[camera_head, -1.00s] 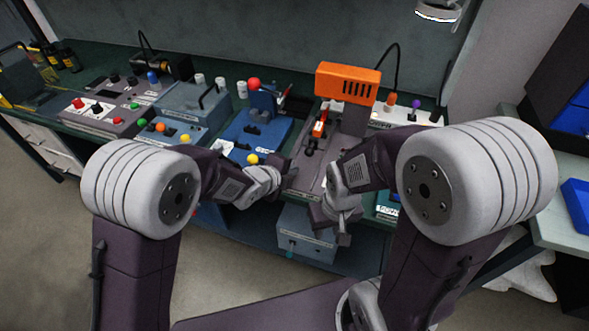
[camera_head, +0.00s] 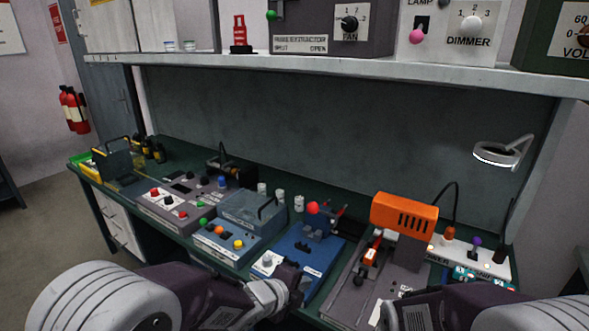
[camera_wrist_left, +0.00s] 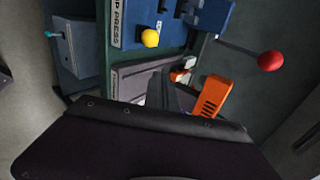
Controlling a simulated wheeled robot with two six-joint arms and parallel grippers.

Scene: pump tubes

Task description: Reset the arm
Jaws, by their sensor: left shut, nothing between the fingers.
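My left gripper (camera_head: 294,288) is at the bottom middle of the head view, in front of the blue press (camera_head: 304,252). It is shut and empty. In the left wrist view its dark body fills the lower part, with the blue press (camera_wrist_left: 195,18) and its red knob ahead. My right arm (camera_head: 455,308) comes in at the bottom right of the head view. Its gripper is mostly cut off by the lower edge, so its fingers cannot be made out.
An orange-headed machine (camera_head: 404,214) stands right of the blue press. Control boxes with coloured knobs (camera_head: 176,204) line the green bench at left. A shelf (camera_head: 330,67) with switch panels runs above. A round lamp (camera_head: 495,153) hangs at right.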

